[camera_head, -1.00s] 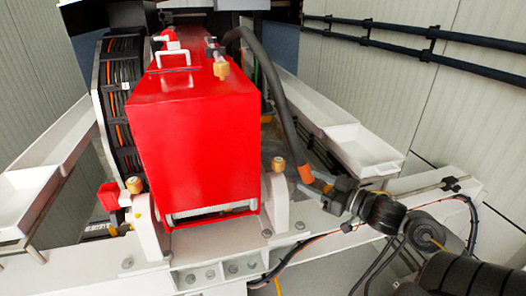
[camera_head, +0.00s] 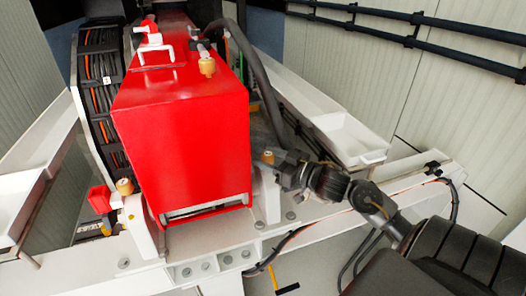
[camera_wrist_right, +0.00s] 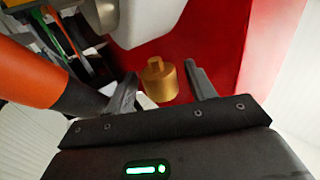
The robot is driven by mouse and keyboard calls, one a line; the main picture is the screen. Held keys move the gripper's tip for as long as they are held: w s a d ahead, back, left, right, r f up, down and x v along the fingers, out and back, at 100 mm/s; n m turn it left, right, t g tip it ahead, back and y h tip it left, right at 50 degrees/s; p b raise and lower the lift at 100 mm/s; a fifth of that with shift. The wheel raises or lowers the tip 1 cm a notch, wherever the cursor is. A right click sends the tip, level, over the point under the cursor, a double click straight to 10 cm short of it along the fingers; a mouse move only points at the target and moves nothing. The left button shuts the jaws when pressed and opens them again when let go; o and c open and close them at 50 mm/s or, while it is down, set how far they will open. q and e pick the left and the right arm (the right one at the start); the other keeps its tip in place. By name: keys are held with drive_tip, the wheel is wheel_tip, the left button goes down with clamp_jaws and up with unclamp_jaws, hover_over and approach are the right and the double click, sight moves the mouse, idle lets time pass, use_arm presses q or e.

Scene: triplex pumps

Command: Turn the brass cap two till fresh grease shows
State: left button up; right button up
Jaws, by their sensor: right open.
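Several brass caps show. One brass cap (camera_head: 268,157) sits on the white bracket at the right front corner of the red pump housing (camera_head: 180,130). Another brass cap (camera_head: 125,187) is on the left front bracket, and one more brass cap (camera_head: 207,67) is on the housing top. Which one is number two I cannot tell. My right gripper (camera_head: 281,167) is at the right front cap. In the right wrist view that brass cap (camera_wrist_right: 157,83) stands between the open, spread fingers of the gripper (camera_wrist_right: 160,76), apparently touching neither. No fresh grease is visible. My left gripper is not in view.
A white tray (camera_head: 345,138) lies beyond. White beams (camera_head: 330,208) surround the pump. A red fitting (camera_head: 99,198) sits beside the left cap.

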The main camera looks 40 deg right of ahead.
drive_tip(key=shift+w+a+r, duration=0.1)
drive_tip(key=shift+w+a, duration=0.15)
drive_tip(key=shift+w, duration=0.35)
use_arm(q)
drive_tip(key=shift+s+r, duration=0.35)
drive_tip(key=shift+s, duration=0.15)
use_arm(e)
drive_tip(key=shift+w, duration=0.25)
drive_tip(key=c, duration=1)
drive_tip(key=shift+h, duration=0.4)
